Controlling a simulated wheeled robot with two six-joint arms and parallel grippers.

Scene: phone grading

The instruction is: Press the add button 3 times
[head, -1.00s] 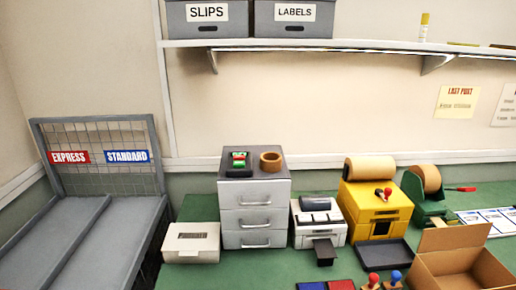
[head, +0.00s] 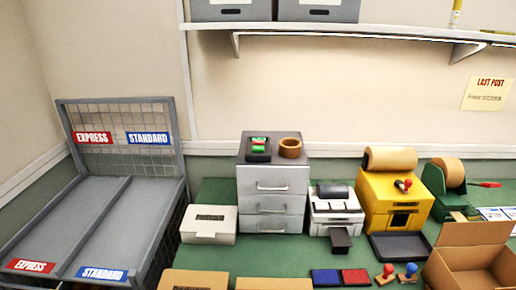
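No button with a readable "add" label shows. A small dark device (head: 259,150) with green and red parts lies on top of the grey drawer cabinet (head: 273,187); its markings are too small to read. A yellow machine (head: 376,209) with a red-knobbed part on top stands further right, a brown roll on it. A white printer-like machine (head: 336,205) stands between the cabinet and the yellow machine. Neither of my grippers is in view.
A white box (head: 209,224) stands left of the cabinet. A sloped rack (head: 95,215) with EXPRESS and STANDARD signs is at left. An open carton (head: 472,262), a dark tray (head: 398,246), ink pads (head: 341,277) and stamps (head: 386,275) are at front right. Green table (head: 285,252) is bare mid-front.

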